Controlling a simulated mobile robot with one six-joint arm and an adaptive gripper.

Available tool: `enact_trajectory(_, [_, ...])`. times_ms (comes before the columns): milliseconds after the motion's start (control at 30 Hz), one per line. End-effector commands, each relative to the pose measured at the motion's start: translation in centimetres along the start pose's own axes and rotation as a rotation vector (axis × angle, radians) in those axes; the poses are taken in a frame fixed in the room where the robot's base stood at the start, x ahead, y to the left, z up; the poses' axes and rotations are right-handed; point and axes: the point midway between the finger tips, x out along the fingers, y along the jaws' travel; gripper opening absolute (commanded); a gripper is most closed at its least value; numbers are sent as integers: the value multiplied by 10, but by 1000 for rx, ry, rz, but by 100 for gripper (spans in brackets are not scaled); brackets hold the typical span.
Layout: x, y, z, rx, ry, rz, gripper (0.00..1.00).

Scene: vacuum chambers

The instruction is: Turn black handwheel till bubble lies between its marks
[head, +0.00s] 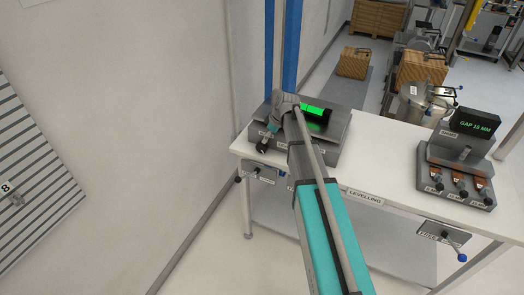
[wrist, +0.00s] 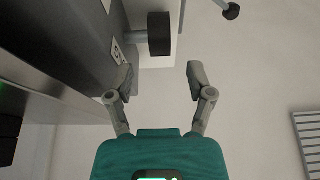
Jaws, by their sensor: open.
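The black handwheel (wrist: 159,34) sits on a light grey shaft from the dark levelling unit in the wrist view. My gripper (wrist: 158,68) is open and empty. Its fingertips are spread to either side of the wheel's line, and the wheel lies just beyond them, apparently untouched. In the head view my gripper is small and partly hidden at the unit's front left, so its contact with the wheel cannot be judged there. The levelling unit (head: 338,138) carries a bright green level display (head: 312,109). The bubble and its marks are too small to make out.
The white bench (head: 385,150) carries a grey gap unit (head: 455,180) with a "GAP 15 MM" display (head: 474,123) at right. A blue-knobbed lever (head: 461,257) sticks out from the bench front. The wall (head: 130,130) stands close at left.

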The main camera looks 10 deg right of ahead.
Motion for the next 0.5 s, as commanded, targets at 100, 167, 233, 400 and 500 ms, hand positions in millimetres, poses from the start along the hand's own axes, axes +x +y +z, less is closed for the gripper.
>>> enact_trajectory(100, [14,0,1,0,0,0,69])
enact_trajectory(167, [19,0,1,0,0,0,69])
enact_trajectory(233, [24,0,2,0,0,0,69])
enact_trajectory(400, [38,0,2,0,0,0,69])
enact_trajectory(500, [46,0,1,0,0,0,69])
